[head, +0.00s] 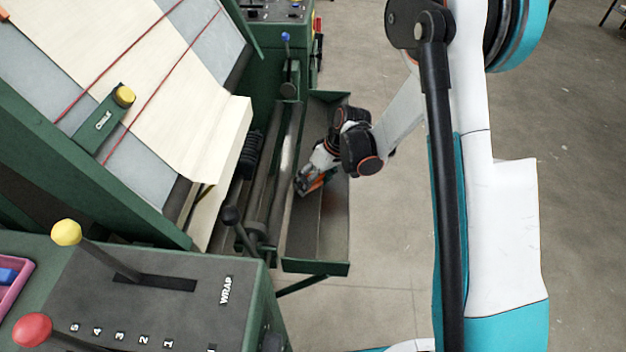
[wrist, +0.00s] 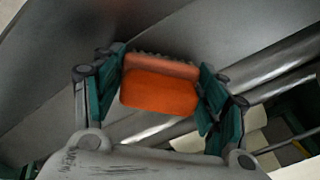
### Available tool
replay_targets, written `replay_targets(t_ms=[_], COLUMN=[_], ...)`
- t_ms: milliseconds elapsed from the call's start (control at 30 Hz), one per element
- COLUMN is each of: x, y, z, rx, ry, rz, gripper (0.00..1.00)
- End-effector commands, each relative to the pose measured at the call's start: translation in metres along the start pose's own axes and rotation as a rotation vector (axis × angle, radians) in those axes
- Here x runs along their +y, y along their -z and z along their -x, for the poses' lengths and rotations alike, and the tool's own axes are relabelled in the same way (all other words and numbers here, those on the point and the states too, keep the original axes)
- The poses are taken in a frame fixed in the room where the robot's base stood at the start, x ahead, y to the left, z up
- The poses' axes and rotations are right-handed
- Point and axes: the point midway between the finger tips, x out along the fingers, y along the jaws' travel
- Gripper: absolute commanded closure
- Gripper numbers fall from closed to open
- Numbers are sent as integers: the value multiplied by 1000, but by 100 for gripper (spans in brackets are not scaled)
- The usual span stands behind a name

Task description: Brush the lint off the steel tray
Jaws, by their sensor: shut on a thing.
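The steel tray (head: 322,235) is a long grey trough with green ends, fixed along the right side of the green machine in the head view. My gripper (head: 306,184) reaches down into the middle of it. In the wrist view my gripper (wrist: 162,95) has its two teal fingers closed on the sides of an orange brush (wrist: 160,92) with a dark, toothed far edge. I cannot make out any lint.
Metal rollers (head: 272,180) run along the tray's left side. A black-knobbed lever (head: 232,217) rises near its front left. A control box (head: 150,300) with yellow- and red-knobbed levers stands at the front left. Open concrete floor (head: 395,240) lies right of the tray.

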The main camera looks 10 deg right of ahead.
Motion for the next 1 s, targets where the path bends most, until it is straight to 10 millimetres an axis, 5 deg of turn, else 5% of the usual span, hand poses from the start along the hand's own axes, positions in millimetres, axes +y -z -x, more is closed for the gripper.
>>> replay_targets(t_ms=[600, 1000], x=[0, 0], y=[0, 0], z=[56, 59], rx=[1, 1], ry=[0, -1], rz=[-1, -1], gripper=[53, 53])
